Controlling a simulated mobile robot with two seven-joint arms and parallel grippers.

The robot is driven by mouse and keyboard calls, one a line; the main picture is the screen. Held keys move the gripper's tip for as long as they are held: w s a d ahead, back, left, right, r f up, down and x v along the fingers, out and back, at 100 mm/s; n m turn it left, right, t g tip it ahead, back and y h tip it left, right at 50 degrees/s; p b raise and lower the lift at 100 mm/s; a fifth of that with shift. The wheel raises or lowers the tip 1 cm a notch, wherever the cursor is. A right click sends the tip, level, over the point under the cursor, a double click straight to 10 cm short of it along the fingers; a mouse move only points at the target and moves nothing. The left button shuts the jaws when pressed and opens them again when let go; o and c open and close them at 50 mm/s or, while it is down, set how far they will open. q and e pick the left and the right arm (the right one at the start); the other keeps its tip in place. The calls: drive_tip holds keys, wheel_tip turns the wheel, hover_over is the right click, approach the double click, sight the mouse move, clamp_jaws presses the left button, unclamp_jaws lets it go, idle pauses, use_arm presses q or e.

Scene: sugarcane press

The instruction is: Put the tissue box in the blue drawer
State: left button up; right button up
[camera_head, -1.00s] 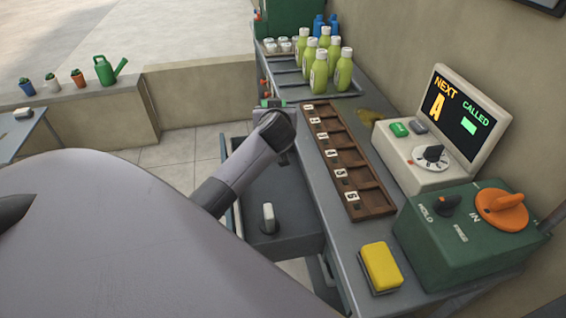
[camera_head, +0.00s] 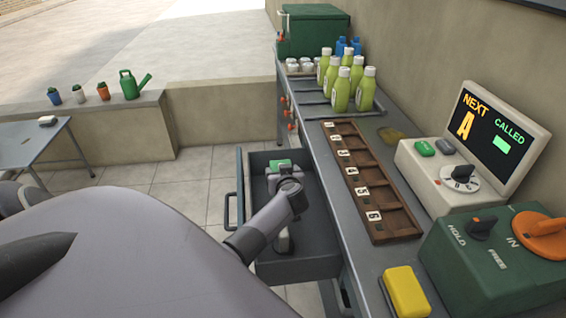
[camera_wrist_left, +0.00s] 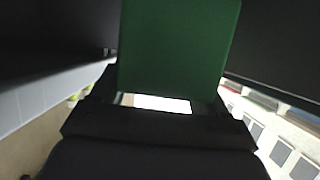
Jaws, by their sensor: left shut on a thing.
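My left gripper (camera_head: 280,178) is shut on a small green box, taken to be the tissue box (camera_head: 279,164), at the far end of the open drawer. The box fills the middle of the left wrist view (camera_wrist_left: 180,45), with a white strip below it. In the head view my wrist hides part of it. The drawer (camera_head: 310,268) has a dark grey-blue inside and a handle on its left side. The box appears within the drawer's outline; I cannot tell whether it touches the floor. My right gripper is not in view.
On the counter are a brown numbered tray (camera_head: 372,190), green bottles (camera_head: 340,90), a yellow sponge (camera_head: 405,292), a display (camera_head: 493,138) and a green control box (camera_head: 490,265). Open floor lies left of the drawer.

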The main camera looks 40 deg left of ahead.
use_arm(q)
wheel_tip(320, 180, down, 5)
drive_tip(key=b, duration=0.2)
drive_tip(key=shift+f+b, duration=0.15)
drive_tip(key=shift+b, duration=0.2)
drive_tip(key=o, duration=1.1)
drive_tip(key=shift+f, duration=0.15)
